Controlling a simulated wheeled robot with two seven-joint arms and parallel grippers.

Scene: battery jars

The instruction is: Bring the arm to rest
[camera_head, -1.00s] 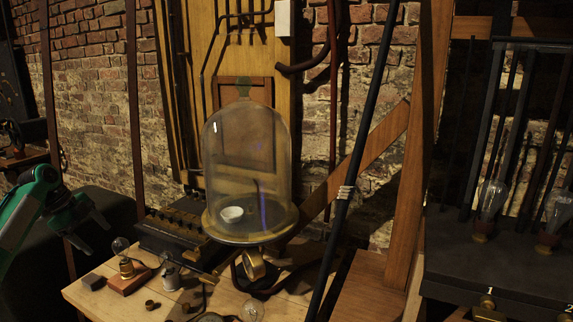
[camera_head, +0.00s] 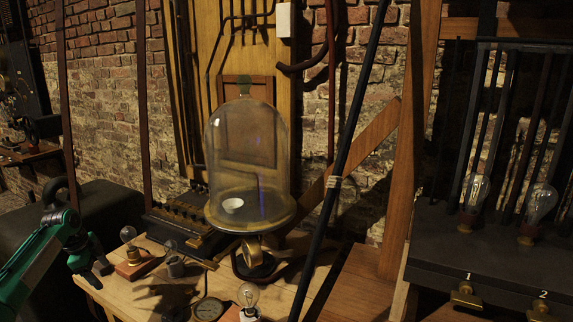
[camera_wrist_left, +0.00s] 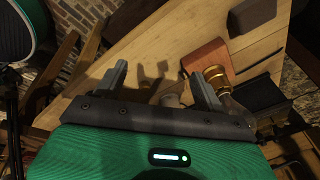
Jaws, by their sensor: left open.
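My left arm comes in from the left in the head view, green with a dark gripper (camera_head: 97,276). The gripper is open and empty, at the left end of the wooden table (camera_head: 190,295). It is left of and below a bulb on a small wooden block (camera_head: 135,267). In the left wrist view both fingers (camera_wrist_left: 160,80) stand apart, with nothing between them that I can see held. A brass socket on a reddish block (camera_wrist_left: 207,58) shows behind the right finger. My right gripper is not in view.
A glass bell jar (camera_head: 246,165) stands on the table, with a small white cup (camera_head: 232,205) inside. A round gauge (camera_head: 208,309) and another bulb (camera_head: 249,296) lie nearer. A dark slanted pole (camera_head: 335,180) crosses the middle. A dark bench with bulbs (camera_head: 440,240) is at right.

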